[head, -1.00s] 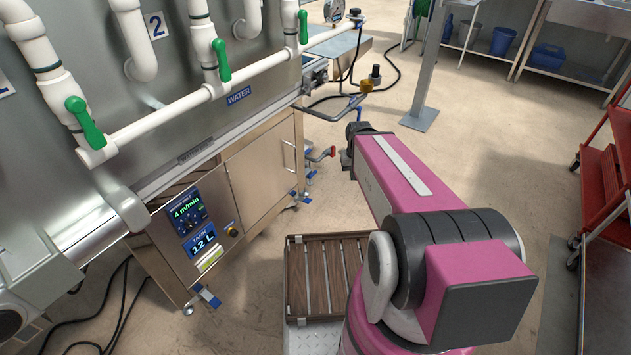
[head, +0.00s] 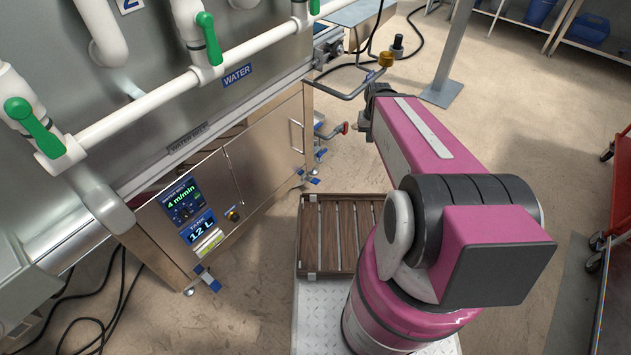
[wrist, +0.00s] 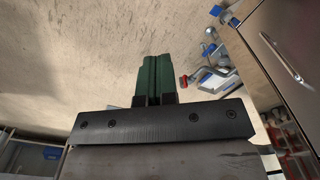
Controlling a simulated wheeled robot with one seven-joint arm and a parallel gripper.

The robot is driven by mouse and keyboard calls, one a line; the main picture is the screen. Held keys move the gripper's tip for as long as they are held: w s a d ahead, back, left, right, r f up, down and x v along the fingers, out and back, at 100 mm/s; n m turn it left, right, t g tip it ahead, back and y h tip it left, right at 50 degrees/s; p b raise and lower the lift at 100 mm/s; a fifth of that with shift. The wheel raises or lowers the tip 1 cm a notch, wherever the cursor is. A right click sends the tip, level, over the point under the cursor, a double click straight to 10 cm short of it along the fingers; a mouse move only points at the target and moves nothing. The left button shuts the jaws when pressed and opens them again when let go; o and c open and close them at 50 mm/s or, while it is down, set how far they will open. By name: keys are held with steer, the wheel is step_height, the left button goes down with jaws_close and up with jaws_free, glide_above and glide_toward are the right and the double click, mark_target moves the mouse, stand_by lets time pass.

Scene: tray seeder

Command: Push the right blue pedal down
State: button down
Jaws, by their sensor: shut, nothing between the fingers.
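A blue pedal (head: 311,179) is low at the caster by the right end of the steel cabinet in the head view. Another blue pedal (head: 208,279) is at the cabinet's left front caster. In the wrist view, blue pedal parts (wrist: 205,77) show right of the fingers, near the cabinet's foot. My gripper (wrist: 156,60) has green fingers that are shut together and empty. They are apart from the blue parts, with bare floor behind them. In the head view the fingers are hidden by my pink arm.
The steel cabinet (head: 270,145) stands at the left. A red-handled valve (head: 342,128) juts out at its right end. A slatted wooden platform (head: 338,235) lies ahead of my base. A red cart (head: 618,190) is at the right. Open floor lies beyond the platform.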

steer(key=w+a+f+m, duration=0.2)
steer(key=w+a+f, duration=0.2)
steer(key=w+f, duration=0.25)
steer(key=w+a+f+m, duration=0.1)
steer(key=w+a+f, duration=0.2)
steer(key=w+f, duration=0.35)
steer(key=m+g, duration=0.1)
steer(key=m, duration=0.3)
glide_toward(316, 180)
steer(key=shift+s+d+f+y, duration=0.15)
steer(key=shift+d+y, duration=0.1)
steer(key=shift+y, duration=0.15)
steer(key=shift+s+a+f, duration=0.1)
steer(key=shift+f, duration=1.6)
steer(key=shift+s+a+f, duration=0.1)
steer(key=shift+s+f, duration=0.05)
steer(key=shift+f, duration=1.6)
